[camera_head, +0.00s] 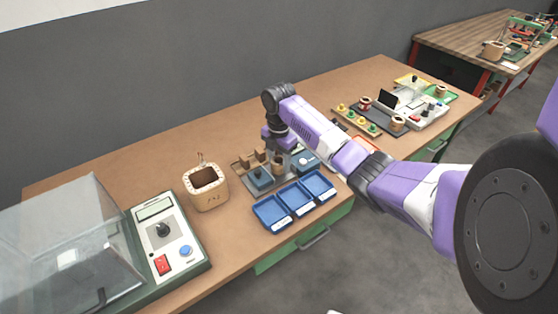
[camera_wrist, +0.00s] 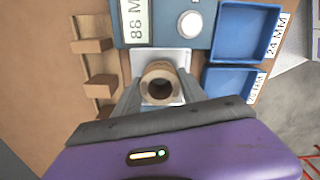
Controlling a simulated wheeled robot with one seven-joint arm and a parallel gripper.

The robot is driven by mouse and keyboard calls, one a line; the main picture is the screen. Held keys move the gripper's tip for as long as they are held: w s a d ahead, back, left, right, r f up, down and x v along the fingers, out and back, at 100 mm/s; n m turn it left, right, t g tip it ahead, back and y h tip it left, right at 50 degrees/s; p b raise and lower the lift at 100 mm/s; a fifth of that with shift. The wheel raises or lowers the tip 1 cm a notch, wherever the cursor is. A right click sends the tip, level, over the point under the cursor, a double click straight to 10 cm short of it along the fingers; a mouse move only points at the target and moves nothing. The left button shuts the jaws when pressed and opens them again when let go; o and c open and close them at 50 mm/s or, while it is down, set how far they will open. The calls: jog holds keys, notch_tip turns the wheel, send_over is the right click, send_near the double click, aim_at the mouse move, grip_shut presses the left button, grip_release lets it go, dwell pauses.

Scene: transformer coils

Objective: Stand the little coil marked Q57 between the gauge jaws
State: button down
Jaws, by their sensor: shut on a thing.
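My gripper (camera_wrist: 160,88) is shut on a small tan coil (camera_wrist: 160,70), with one finger on either side of it. The coil is upright with its dark bore facing the wrist camera. It is over a white plate (camera_wrist: 183,58) in front of the gauge box (camera_wrist: 171,28), which has a display reading "88 MM" and a round white button. I cannot tell whether the coil touches the plate. No Q57 mark is readable, and the gauge jaws are not clearly seen. In the head view my gripper (camera_head: 277,160) points down left of the gauge box (camera_head: 306,162).
Blue trays (camera_head: 272,212) with size labels lie along the bench front. Wooden blocks (camera_wrist: 92,46) stand on a rack beside the gripper. Small parts fill the bench's far right.

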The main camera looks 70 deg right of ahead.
jog(key=shift+f, duration=0.4)
jog(key=shift+c, duration=0.9)
grip_release()
jog(key=shift+r, duration=0.15)
notch_tip(320, 180, up, 8)
jog(key=p, duration=0.7)
dwell(0.3)
